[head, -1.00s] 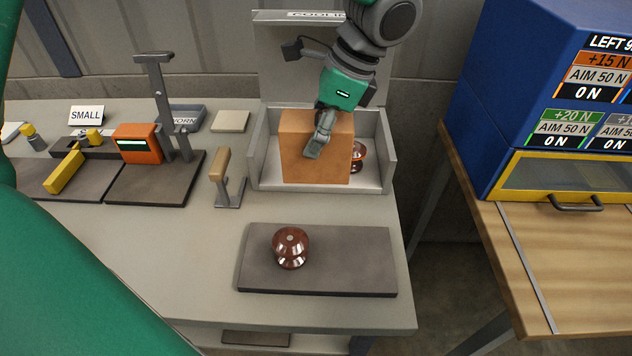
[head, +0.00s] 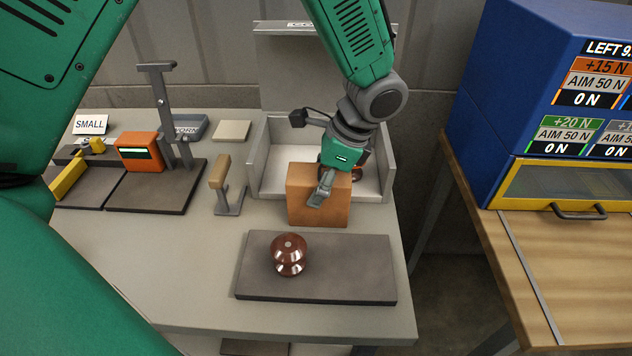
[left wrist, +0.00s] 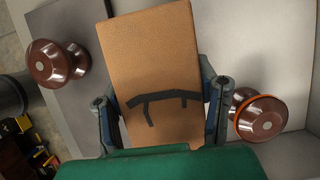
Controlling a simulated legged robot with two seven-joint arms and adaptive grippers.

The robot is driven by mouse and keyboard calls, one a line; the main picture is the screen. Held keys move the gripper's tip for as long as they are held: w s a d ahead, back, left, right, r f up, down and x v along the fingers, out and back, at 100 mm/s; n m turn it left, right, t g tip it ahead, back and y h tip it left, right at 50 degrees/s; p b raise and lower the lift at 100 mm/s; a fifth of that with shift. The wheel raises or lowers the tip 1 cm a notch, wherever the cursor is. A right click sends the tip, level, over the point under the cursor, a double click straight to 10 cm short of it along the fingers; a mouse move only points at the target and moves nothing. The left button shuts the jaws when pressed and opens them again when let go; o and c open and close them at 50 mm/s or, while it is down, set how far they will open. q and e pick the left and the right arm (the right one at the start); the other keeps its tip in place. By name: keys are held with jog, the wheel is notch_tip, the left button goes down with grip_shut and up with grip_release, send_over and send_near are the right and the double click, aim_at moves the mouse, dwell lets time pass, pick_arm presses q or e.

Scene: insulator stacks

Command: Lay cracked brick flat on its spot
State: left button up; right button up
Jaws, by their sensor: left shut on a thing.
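The brick (head: 300,203) is an orange-tan block held at the front opening of the grey walled bin (head: 254,150). In the left wrist view the brick (left wrist: 155,55) shows a dark branching crack on its face. My left gripper (head: 322,189) is shut on the brick, with one finger on each side of it in the left wrist view (left wrist: 164,112). The brick is upright, its broad face to the head camera; I cannot tell if its lower edge touches the table. My right gripper is out of view.
A dark mat (head: 350,265) in front bears a brown insulator (head: 289,255) at its left; its right half is clear. Another insulator with an orange ring (left wrist: 260,115) stands in the bin. A wooden-handled tool (head: 220,180) and an orange gauge (head: 139,150) stand left.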

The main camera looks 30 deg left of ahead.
pick_arm(q)
jog(key=shift+w+d, duration=0.1)
jog(key=shift+d, duration=0.25)
jog(key=o, duration=1.4)
jog(key=shift+d, duration=0.25)
jog(key=shift+o, duration=0.9)
jog(key=shift+a, duration=0.6)
jog(key=shift+a+r, duration=0.1)
jog(key=shift+r, duration=0.25)
jog(key=v, duration=0.3)
jog(key=d+v, duration=0.1)
jog(key=v, duration=0.3)
jog(key=p+v, duration=0.1)
jog(key=v, duration=0.3)
jog(key=shift+d+f, duration=0.15)
jog(key=shift+d, duration=0.1)
jog(key=shift+w+a+r, duration=0.1)
jog(key=shift+r, duration=0.15)
jog(key=shift+a, duration=0.5)
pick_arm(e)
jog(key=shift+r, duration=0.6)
